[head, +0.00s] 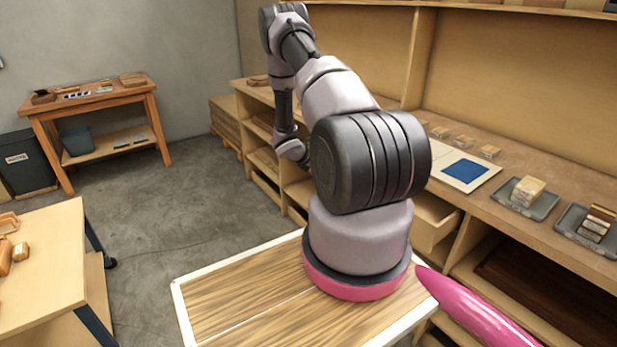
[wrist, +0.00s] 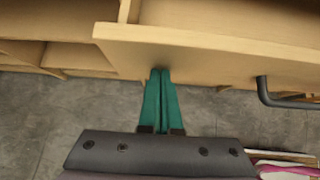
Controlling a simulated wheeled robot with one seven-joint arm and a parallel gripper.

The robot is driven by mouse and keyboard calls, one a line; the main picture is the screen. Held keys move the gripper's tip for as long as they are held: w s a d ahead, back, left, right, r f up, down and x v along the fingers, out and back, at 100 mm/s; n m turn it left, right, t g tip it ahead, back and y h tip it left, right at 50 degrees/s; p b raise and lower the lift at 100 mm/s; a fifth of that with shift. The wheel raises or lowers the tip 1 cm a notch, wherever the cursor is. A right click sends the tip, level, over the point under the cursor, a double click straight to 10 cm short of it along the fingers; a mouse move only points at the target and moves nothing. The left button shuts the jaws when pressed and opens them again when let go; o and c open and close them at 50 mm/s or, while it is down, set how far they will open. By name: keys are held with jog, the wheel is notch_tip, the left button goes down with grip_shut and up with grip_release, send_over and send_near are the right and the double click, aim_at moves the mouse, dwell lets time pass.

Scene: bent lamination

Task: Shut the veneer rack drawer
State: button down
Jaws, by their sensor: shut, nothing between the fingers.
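The veneer rack (head: 455,190) is the long pale wooden unit along the right wall. A drawer (head: 435,222) stands pulled out of it, just right of my arm, and my arm partly covers it. In the wrist view a pale wooden panel, which looks like a drawer front (wrist: 215,50), crosses the upper right. A dark bar handle (wrist: 268,92) sticks out at its right. My gripper (wrist: 160,72) has teal fingers pressed together, empty. Their tips meet the panel's lower edge in the picture; I cannot tell if they touch. In the head view the fingers are hidden.
A worktable (head: 95,97) and a dark bin (head: 25,163) stand at the back left. Another table (head: 50,250) is at the front left. Trays with wood samples (head: 527,195) lie on the rack's top. The grey floor (head: 190,205) between is clear.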

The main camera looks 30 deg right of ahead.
jog(key=d, duration=1)
jog(key=w+d, duration=0.1)
jog(key=d, duration=0.4)
jog(key=shift+w, duration=0.1)
jog(key=shift+d, duration=0.35)
jog(key=shift+d+r, duration=0.1)
jog(key=shift+r, duration=0.05)
